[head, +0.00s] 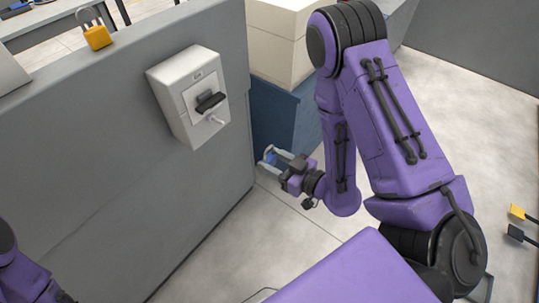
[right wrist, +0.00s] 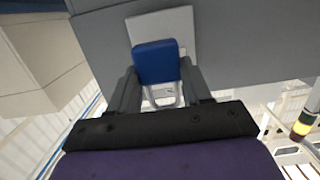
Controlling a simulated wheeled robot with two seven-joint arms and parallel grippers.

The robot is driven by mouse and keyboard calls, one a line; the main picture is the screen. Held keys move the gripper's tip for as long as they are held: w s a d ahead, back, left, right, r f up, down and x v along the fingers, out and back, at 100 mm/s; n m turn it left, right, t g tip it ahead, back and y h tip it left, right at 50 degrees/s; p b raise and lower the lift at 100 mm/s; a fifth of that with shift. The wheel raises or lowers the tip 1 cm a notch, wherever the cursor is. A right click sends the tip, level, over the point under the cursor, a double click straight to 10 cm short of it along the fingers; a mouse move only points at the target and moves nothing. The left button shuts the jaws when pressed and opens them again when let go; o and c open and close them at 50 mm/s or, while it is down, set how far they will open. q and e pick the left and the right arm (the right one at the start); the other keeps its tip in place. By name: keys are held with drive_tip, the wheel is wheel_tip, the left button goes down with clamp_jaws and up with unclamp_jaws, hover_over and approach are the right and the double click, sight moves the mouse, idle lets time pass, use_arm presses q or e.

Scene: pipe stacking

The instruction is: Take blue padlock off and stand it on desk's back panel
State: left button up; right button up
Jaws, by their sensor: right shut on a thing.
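The blue padlock (right wrist: 156,62) is between the fingers of my right gripper (right wrist: 160,88). Its blue body points away from the gripper, and its pale shackle lies between the fingers. In the head view my right gripper (head: 279,161) is shut on the padlock (head: 270,158), in the air to the right of the switch box. The light grey switch box (head: 188,97) with a black handle is fixed to the grey desk panel (head: 100,145). The padlock is apart from the box. My left gripper is out of view; only part of my left arm shows at the lower left.
A yellow padlock (head: 97,37) stands on the panel's top edge, with bare ledge to its right. A dark blue cabinet (head: 272,120) with a cream box (head: 280,45) on it stands behind my right gripper. Yellow and black items (head: 518,225) show at the far right.

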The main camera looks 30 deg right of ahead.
sight(273, 162)
drive_tip(key=shift+p+v, duration=0.95)
drive_tip(key=shift+v, duration=0.85)
drive_tip(key=shift+s+d+f+p, duration=0.15)
drive_tip(key=shift+s+d+p, duration=0.1)
drive_tip(key=shift+s, duration=0.3)
drive_tip(key=shift+s+d+f+p, duration=0.15)
drive_tip(key=shift+s+d+p, duration=0.05)
drive_tip(key=shift+s, duration=0.4)
